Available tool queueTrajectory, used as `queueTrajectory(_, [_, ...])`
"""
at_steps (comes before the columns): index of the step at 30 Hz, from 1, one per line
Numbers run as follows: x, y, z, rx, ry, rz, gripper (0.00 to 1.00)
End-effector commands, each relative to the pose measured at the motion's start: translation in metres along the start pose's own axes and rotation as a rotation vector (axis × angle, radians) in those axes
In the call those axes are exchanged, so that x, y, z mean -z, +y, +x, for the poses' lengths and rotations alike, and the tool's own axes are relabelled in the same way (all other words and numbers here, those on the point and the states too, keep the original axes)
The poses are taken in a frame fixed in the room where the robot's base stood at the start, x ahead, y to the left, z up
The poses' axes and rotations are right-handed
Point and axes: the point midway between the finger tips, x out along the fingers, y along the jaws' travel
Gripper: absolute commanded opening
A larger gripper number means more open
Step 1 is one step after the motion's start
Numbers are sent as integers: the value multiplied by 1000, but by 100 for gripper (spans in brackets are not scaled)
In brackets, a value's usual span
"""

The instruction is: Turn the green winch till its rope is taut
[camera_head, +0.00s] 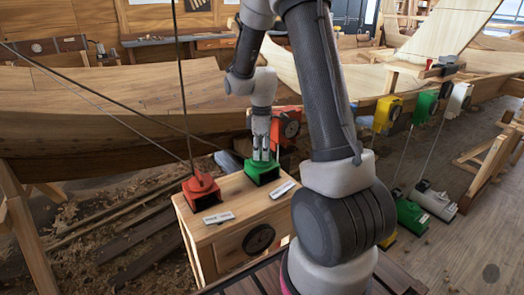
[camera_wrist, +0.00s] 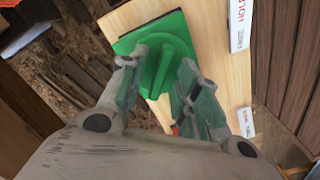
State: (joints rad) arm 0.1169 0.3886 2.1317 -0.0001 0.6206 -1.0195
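A green winch-like fitting (camera_head: 262,172) with a square base sits on the right part of a wooden box top. In the wrist view its green base and raised rounded part (camera_wrist: 165,50) show beyond my fingers. My gripper (camera_head: 263,154) points down right over it, with fingers spread and the raised part lying between or just below them; I cannot tell whether they touch. Other green units are a block (camera_head: 424,107) up by the hull at right and a floor unit (camera_head: 411,216) below it. No rope is clearly visible on the fitting under my gripper.
A red fitting (camera_head: 201,188) with dark ropes running up stands on the box (camera_head: 230,238), left of the green one. White labels (camera_head: 219,218) lie on the box. An orange-red unit (camera_head: 287,124) stands behind my gripper. Yellow (camera_head: 387,115) and white blocks are at right.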

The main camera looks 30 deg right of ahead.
Motion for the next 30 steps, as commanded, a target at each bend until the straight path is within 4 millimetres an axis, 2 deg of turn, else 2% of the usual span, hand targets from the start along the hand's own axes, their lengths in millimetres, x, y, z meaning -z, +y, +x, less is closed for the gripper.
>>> queueTrajectory(2, [0, 0, 0, 0, 0, 0, 32])
queueTrajectory(3, [0, 0, 0, 0, 0, 0, 28])
queueTrajectory(8, [0, 0, 0, 0, 0, 0, 0])
queueTrajectory(20, [0, 0, 0, 0, 0, 30, 0])
queueTrajectory(30, [0, 0, 0, 0, 0, 233, 0])
